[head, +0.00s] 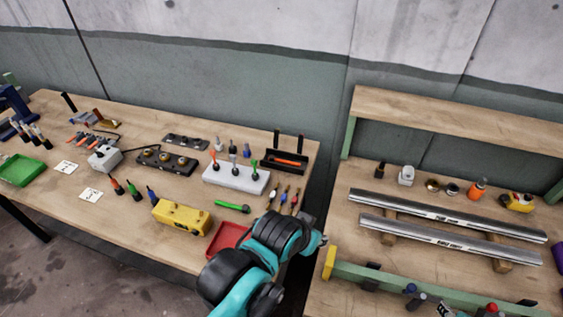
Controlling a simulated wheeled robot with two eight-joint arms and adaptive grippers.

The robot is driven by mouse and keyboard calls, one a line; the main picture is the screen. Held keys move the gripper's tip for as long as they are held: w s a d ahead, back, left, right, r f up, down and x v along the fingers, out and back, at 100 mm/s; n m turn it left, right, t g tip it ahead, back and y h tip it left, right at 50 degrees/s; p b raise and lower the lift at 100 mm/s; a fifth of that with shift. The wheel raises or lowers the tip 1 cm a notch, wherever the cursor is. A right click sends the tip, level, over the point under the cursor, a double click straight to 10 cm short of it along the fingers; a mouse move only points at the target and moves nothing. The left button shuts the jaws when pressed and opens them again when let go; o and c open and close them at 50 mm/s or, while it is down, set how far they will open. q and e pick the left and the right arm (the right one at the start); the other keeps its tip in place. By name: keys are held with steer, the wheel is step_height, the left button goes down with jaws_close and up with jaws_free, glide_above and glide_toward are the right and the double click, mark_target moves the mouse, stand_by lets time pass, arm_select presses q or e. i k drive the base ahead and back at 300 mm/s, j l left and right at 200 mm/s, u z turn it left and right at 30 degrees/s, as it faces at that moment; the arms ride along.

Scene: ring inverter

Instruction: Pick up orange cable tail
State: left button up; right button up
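The left bench has several small orange pieces, and I cannot tell for sure which is the orange cable tail. A short piece with an orange end (117,187) lies at the front of the bench, left of a green one (134,189) and a blue one (152,194). An orange piece (290,162) lies in a black tray at the back right. One teal and black arm of mine rises from the bottom middle, over the bench's front right corner. I make out no gripper fingers, and nothing is visibly held.
A yellow box (181,217) and a red tray (226,238) sit at the front of the left bench. A white block (236,178) with upright pieces stands behind. A dark gap separates the right bench, with two metal rails (450,215).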

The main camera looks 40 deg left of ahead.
mark_target(272, 157)
steer(key=k+j+z, duration=0.15)
steer(key=z, duration=0.4)
steer(key=k+j+z, duration=0.2)
steer(key=k+z, duration=0.15)
steer(key=k+j+u, duration=0.15)
steer(key=u, duration=0.35)
steer(key=k+j+u, duration=0.15)
steer(key=u, duration=0.3)
steer(key=i+j, duration=0.25)
steer(key=i, duration=0.2)
